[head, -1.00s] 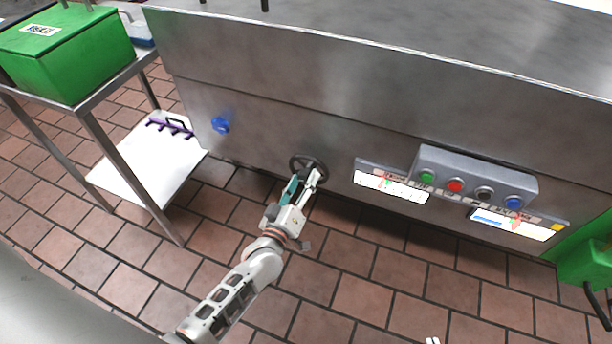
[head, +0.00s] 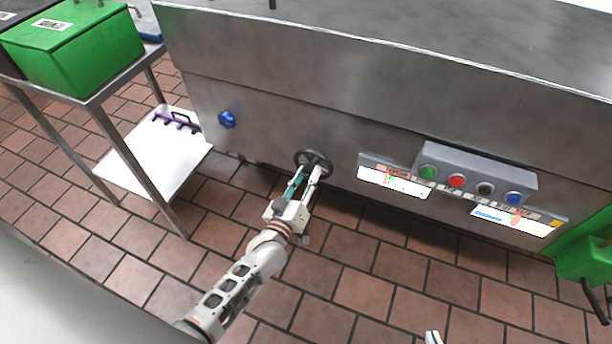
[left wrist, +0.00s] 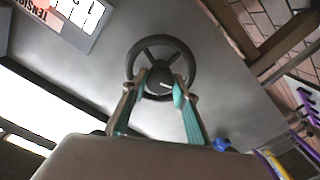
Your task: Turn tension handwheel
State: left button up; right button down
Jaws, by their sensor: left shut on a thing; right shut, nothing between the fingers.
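The dark handwheel (head: 313,158) sits on the front of the steel machine, low and near the middle of the head view. In the left wrist view the round rim and spokes of the handwheel (left wrist: 161,42) face me. My left gripper (head: 308,173) reaches it from below and in front. In the left wrist view the teal-padded fingers of my left gripper (left wrist: 160,88) are shut on the wheel, one on each side near its hub and lower rim. Only a small pale tip of my right gripper (head: 433,338) shows at the bottom edge, shut and away from the wheel.
A blue knob (head: 227,120) is left of the wheel. A button box (head: 476,178) and label panels (head: 394,182) are to its right. A steel table (head: 108,94) with a green bin (head: 75,50) stands left. Open tiled floor (head: 350,270) lies in front.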

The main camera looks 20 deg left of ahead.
aim_at(307, 153)
pick_arm(q)
jog(key=shift+r+m, duration=0.1)
jog(key=shift+m, duration=1.2)
jog(key=shift+m+p, duration=0.3)
pick_arm(e)
jog(key=shift+d, duration=0.1)
jog(key=shift+s, duration=0.1)
pick_arm(q)
jog(key=o, duration=1.1)
notch_tip(307, 153, up, 10)
jog(key=shift+f, duration=0.15)
